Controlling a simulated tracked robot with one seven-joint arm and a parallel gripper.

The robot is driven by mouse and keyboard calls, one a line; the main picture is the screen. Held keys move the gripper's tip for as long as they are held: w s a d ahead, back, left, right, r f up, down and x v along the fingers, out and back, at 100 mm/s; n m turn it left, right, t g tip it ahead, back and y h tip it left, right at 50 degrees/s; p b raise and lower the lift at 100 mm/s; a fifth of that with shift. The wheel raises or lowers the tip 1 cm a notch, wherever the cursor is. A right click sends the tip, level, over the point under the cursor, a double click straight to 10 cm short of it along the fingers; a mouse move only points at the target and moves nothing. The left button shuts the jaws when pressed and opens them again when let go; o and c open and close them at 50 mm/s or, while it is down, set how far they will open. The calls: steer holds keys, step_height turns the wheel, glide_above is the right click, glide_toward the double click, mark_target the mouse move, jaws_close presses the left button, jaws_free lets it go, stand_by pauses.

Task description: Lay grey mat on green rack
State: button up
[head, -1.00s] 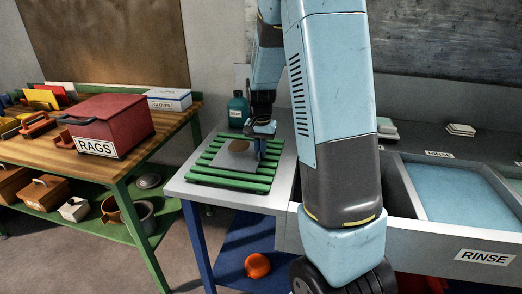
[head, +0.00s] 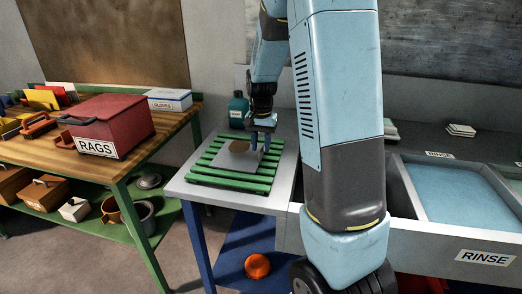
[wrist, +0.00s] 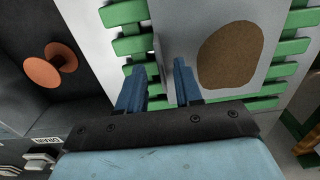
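The grey mat (head: 236,161), with a brown round patch, lies on the green slatted rack (head: 228,182) on the grey counter. In the wrist view the mat (wrist: 180,30) lies across the rack's slats (wrist: 131,44), which show beyond its edges. My gripper (head: 261,144) is at the mat's right side, just above it. Its two blue fingers (wrist: 158,84) stand apart with nothing held between them. In the wrist view one finger is over the mat and the other is outside its edge. I cannot tell whether a fingertip touches the mat.
A teal bottle (head: 238,110) stands behind the rack. To the right is the RINSE basin (head: 465,195). To the left, a wooden bench holds a red RAGS box (head: 110,122) and a gloves box (head: 168,99). An orange object (head: 257,266) lies below the counter.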

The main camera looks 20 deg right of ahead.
step_height(320, 180, up, 10)
steer(key=f, duration=0.1)
steer(key=s+a+r+n+t, duration=0.2)
steer(key=s+r, duration=0.1)
steer(key=s, duration=0.6)
steer(key=s+a+r+n+t, duration=0.1)
steer(key=s+a+r+n, duration=0.1)
steer(key=s, duration=0.7)
steer(key=s+a+r+n+t, duration=0.2)
steer(key=s+r, duration=0.3)
steer(key=s, duration=0.3)
steer(key=shift+s+a+n+t, duration=0.3)
steer(key=shift+s+n, duration=0.1)
steer(key=shift+n, duration=0.2)
